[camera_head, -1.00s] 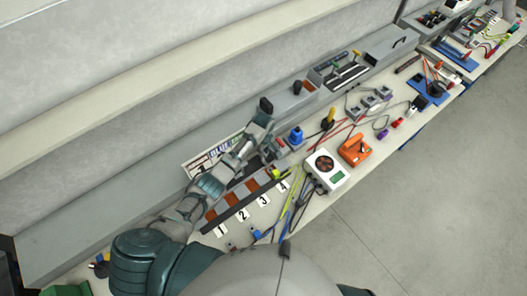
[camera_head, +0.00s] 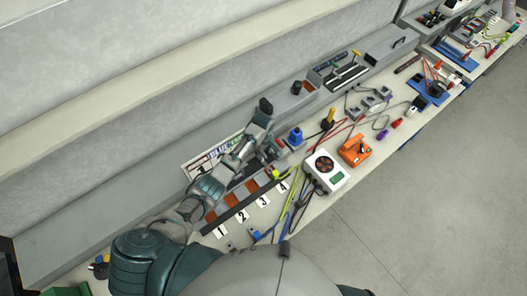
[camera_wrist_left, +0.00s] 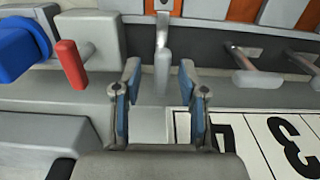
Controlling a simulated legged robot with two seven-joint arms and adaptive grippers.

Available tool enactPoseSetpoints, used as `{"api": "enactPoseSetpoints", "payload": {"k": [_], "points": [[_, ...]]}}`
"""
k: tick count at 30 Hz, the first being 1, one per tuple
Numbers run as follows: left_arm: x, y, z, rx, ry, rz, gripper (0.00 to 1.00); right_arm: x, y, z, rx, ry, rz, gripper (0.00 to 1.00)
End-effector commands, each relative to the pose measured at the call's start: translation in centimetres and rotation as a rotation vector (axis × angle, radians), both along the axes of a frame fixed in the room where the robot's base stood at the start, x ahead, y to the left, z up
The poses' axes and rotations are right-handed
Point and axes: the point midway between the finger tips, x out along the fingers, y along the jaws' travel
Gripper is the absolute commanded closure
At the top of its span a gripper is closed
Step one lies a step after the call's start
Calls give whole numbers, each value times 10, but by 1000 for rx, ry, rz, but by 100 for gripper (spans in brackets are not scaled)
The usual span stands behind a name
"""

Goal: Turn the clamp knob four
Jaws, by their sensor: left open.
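The clamp strip (camera_head: 228,203), with orange and grey blocks, lies on the bench beside white number labels. Label four (camera_head: 283,187) is at the strip's far end. My left gripper (camera_head: 276,156) is above that end. In the left wrist view my left gripper (camera_wrist_left: 160,92) is open, with its two blue-padded fingers apart. A grey clamp knob (camera_wrist_left: 162,68) stands upright just beyond and between the fingertips, with no clear contact. A partly hidden label (camera_wrist_left: 226,130) lies below right, next to label three (camera_wrist_left: 290,143). Another knob (camera_wrist_left: 258,80) is to the right. My right gripper is not in view.
A blue part (camera_wrist_left: 18,50) and a red-tipped lever (camera_wrist_left: 72,65) are left of the fingers. A white fan box (camera_head: 325,170) and an orange device (camera_head: 355,149) stand beyond the strip. Several cables (camera_head: 298,205) run beside the labels. The floor at right is clear.

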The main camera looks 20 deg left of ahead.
Motion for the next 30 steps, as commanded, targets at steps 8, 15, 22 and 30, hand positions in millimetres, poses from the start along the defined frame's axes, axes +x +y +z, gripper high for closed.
{"api": "enactPoseSetpoints", "payload": {"k": [8,15,22,30], "points": [[1,0,28,0,-2,-1,58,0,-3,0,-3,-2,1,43],[2,0,82,0,-2,0,58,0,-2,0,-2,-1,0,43],[3,0,113,0,0,0,58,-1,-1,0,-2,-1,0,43],[2,0,118,0,1,0,58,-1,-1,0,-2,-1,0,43]]}}
